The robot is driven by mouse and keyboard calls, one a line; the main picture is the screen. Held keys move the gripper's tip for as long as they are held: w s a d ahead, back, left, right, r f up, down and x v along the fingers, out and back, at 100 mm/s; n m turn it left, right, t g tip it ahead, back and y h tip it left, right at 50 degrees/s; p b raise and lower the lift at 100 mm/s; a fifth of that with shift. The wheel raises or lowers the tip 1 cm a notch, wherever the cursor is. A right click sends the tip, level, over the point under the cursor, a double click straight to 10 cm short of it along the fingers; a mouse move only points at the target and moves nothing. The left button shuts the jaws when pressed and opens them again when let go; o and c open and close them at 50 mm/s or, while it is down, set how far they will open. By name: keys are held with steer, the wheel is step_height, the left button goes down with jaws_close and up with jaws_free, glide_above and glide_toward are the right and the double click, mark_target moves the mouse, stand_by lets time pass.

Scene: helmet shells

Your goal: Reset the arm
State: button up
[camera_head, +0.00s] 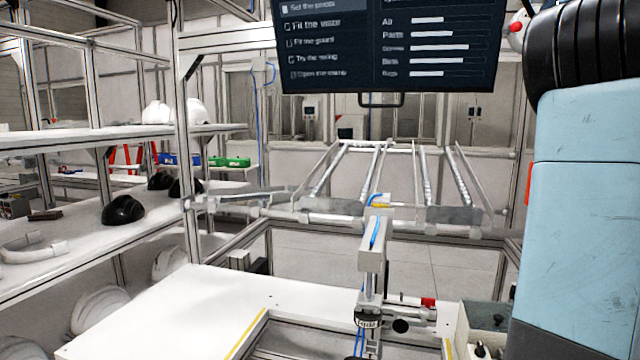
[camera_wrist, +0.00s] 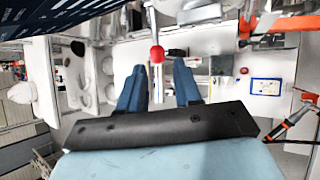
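My gripper (camera_wrist: 160,82) shows in the wrist view as two blue fingers reaching out past a dark plate. The fingers stand apart with a clear gap and nothing is seen held between them. A lever with a red knob (camera_wrist: 157,54) shows beyond the fingertips, in line with the gap; I cannot tell how far off it is. In the head view my light blue arm stands upright at the right edge, and the gripper is out of that view.
A white worktable (camera_head: 170,310) with a grey upright fixture (camera_head: 372,250) lies ahead. A screen (camera_head: 390,45) hangs above. White helmet shells (camera_head: 195,110) and a black shell (camera_head: 123,210) sit on left shelves. A roller rack (camera_head: 395,180) stands behind the table.

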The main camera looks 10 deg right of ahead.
steer(key=s+a+f+m+h, duration=0.1)
steer(key=s+a+f+m, duration=0.4)
steer(key=a+f+m, duration=0.4)
steer(key=s+a+f+m+g, duration=0.1)
steer(key=s+a+f+m, duration=0.4)
steer(key=f, duration=1.9)
steer(key=s+a+f+m+g+h, duration=0.1)
steer(key=s+a+f+m, duration=0.4)
steer(key=a+f+m, duration=0.7)
step_height(320, 180, down, 4)
steer(key=m, duration=0.5)
steer(key=shift+a+f+m+h, duration=0.25)
steer(key=shift+a+m+h, duration=0.05)
steer(key=shift+a, duration=0.05)
